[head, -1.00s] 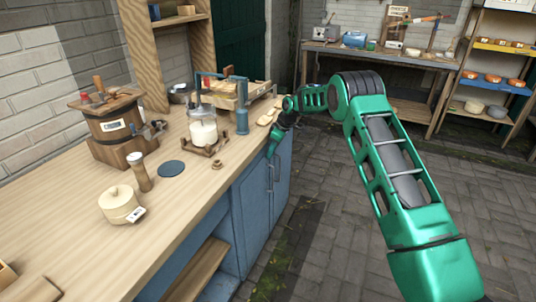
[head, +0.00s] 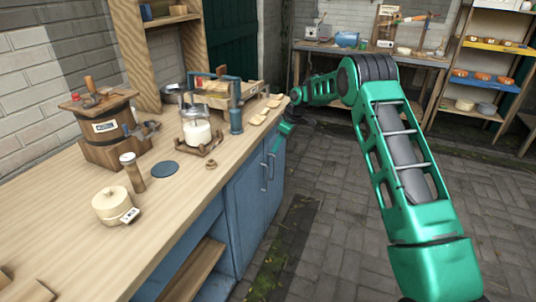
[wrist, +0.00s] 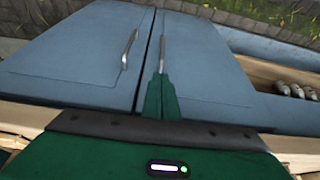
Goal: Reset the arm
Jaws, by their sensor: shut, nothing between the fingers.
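My green arm (head: 405,160) reaches from the lower right of the head view up and over to the left, past the end of the wooden counter. My gripper (head: 277,143) is at its end, low beside the counter's right edge, near the blue cabinet. In the wrist view my gripper (wrist: 161,95) shows as two green fingers close together, shut and empty. The blue cabinet doors (wrist: 75,55) with their metal handles lie before it; I cannot tell how far the fingertips are from them.
Shelves (head: 487,80) and a workbench (head: 400,57) stand behind. The paved floor (head: 335,225) is open.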

